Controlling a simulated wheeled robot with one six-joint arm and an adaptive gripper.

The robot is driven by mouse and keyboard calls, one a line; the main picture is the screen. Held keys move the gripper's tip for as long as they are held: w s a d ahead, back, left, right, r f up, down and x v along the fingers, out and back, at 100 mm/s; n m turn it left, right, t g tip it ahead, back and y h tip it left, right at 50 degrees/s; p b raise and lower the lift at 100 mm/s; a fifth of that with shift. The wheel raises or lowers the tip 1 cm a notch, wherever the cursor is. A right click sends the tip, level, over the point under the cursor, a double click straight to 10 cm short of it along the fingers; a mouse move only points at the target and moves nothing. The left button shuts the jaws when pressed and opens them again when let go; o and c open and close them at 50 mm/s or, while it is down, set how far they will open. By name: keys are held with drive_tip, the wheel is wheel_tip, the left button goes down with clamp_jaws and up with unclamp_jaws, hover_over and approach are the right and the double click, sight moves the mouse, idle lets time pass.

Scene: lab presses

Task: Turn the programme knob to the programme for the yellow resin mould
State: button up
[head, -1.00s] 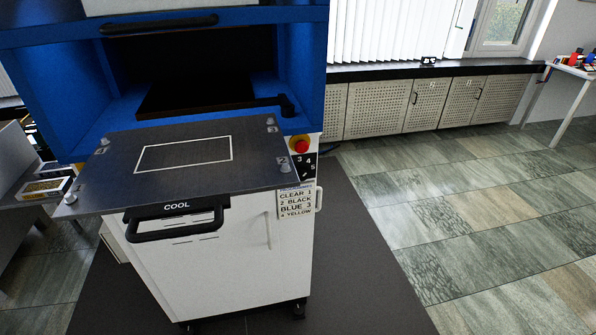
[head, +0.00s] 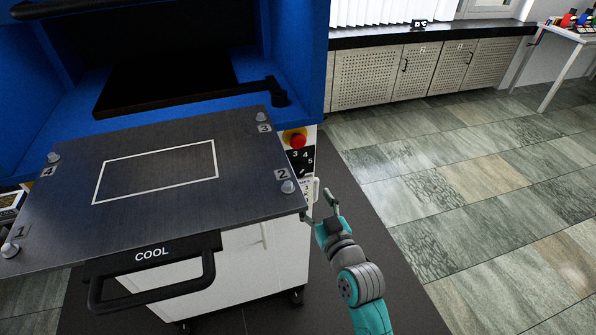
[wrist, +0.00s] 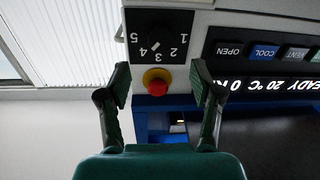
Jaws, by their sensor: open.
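The programme knob is on a black dial plate numbered 1 to 5. It is inverted at the top of the wrist view (wrist: 158,30); a short white mark lies near 3 and 4, and I cannot tell exactly which it points to. In the head view the dial (head: 302,162) is partly hidden behind the plate's edge. The programme card (head: 307,187) below it is mostly hidden; its text is unreadable now. My gripper (head: 318,205) is open and empty, right of the plate's corner, apart from the knob. Its fingers also show in the wrist view (wrist: 160,80).
A red stop button (head: 296,140) sits on a yellow base beside the dial. The dark plate (head: 70,200) marked COOL, with corner pins, juts out left of my gripper. The blue press (head: 300,60) stands behind. Open floor lies to the right.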

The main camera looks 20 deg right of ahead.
sight(299, 175)
drive_tip(key=w, duration=1)
drive_tip(key=shift+a, duration=0.35)
drive_tip(key=c, duration=1.1)
